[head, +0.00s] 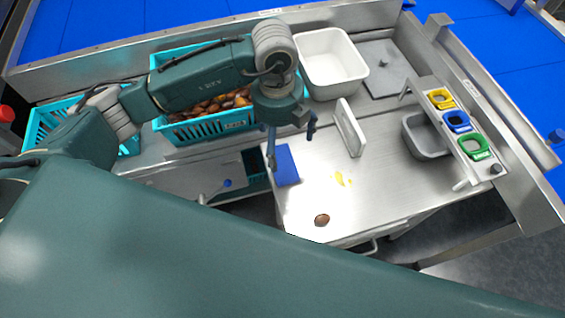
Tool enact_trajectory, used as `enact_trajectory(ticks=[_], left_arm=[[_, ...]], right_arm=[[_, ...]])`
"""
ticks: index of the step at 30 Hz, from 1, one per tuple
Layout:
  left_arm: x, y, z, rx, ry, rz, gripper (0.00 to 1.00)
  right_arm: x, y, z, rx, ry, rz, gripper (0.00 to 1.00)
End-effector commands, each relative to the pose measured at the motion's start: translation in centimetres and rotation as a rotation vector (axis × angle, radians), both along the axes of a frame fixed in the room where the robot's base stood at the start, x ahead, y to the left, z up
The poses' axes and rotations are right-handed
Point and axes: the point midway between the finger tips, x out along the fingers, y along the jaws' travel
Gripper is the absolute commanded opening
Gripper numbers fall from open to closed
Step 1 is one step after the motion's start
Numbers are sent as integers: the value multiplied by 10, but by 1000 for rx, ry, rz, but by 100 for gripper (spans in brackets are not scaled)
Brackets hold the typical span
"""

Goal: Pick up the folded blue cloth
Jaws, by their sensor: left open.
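The folded blue cloth (287,166) lies flat on the left part of the steel table (317,193), close to its left edge. My left gripper (289,148) hangs down just above the cloth's upper end. Its two fingers are apart, one on each side of the cloth, and nothing shows between them. I cannot tell whether a finger touches the cloth or the table. My right gripper is not in view.
A teal crate of dates (205,127) stands behind my left arm. A white tub (330,62), an upright white board (350,127) and a grey bin (426,136) are further right. A single date (322,220) and a yellow smear (341,180) lie on the table.

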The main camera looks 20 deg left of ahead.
Motion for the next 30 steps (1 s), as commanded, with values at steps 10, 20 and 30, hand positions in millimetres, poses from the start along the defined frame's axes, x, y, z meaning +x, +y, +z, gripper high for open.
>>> enact_trajectory(ticks=[10, 20, 30], left_arm=[[2, 14, -44, 53, -3, 26, 95], [-1, 13, -75, 51, 0, 24, 95], [0, 12, -106, 49, -5, 22, 95]], right_arm=[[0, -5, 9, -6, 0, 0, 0], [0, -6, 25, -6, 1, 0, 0], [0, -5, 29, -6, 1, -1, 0]])
